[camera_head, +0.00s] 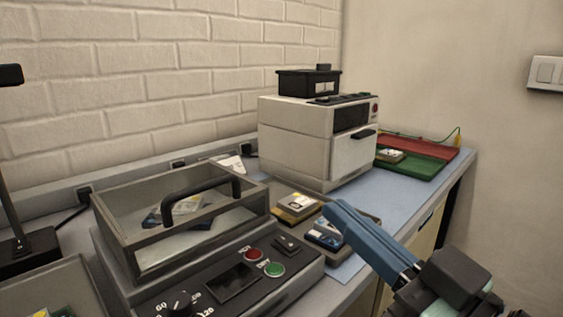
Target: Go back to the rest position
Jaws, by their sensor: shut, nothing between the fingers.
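My gripper (345,222) shows at the lower right with its long blue fingers closed together and nothing between them. It points up and left, in front of the bench. The fingertips appear near a small tray (371,220) that holds blue and white items, partly hidden behind the fingers. I cannot tell whether they touch it.
A lidded machine (196,272) with a black handle stands at the left front, items visible inside. A white box-shaped device (294,143) with a black box (308,82) on top stands behind. Floor space right of the bench looks clear.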

